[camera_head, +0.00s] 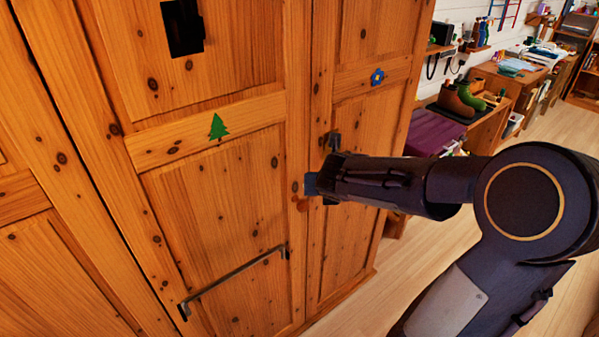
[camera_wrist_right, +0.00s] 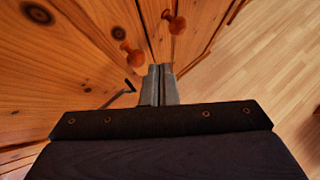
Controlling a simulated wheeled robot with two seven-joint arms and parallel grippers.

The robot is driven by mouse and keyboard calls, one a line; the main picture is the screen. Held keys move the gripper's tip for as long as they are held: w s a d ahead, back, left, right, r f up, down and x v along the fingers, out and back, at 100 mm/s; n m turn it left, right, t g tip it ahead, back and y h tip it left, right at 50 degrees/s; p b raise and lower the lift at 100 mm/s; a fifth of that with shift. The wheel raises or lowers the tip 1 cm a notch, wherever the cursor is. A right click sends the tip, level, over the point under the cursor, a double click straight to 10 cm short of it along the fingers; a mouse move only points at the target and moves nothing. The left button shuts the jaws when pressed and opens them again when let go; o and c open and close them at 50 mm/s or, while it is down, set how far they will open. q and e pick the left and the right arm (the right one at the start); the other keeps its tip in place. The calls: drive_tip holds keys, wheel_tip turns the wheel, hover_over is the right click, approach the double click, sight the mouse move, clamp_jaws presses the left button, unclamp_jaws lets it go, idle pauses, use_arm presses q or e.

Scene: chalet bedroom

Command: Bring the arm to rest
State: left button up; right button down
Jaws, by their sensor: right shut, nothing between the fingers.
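My right arm comes in from the right in the head view, bent at a large dark joint. My right gripper (camera_head: 312,184) is shut and empty, in front of a knotty pine wardrobe (camera_head: 215,180). In the right wrist view its two grey fingers (camera_wrist_right: 160,84) are together with nothing between them. The wardrobe's wood and floor lie beyond the fingertips. Whether the fingers touch the wood I cannot tell. My left gripper is not in view.
Two round wooden knobs (camera_wrist_right: 133,57) stick out near the fingertips. A long bar handle (camera_head: 235,280) is low on the door with the green tree (camera_head: 218,127). A bench (camera_head: 480,125) with boots stands beyond. Wooden floor (camera_head: 380,290) is clear below the arm.

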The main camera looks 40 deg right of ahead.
drive_tip(key=shift+s, duration=0.15)
drive_tip(key=s+a+m+y, duration=0.4)
drive_tip(key=s+a+m, duration=0.6)
drive_tip(key=m, duration=0.5)
drive_tip(key=s+a+m+g+y, duration=0.1)
drive_tip(key=s+a+m+y, duration=0.3)
drive_tip(key=s+a+m, duration=0.6)
drive_tip(key=a+m, duration=0.1)
drive_tip(key=m, duration=0.4)
drive_tip(key=shift+a+f+m+g+y, duration=0.25)
drive_tip(key=shift+f+m+g+y, duration=0.05)
drive_tip(key=shift+f+m+y, duration=0.1)
drive_tip(key=shift+s, duration=0.1)
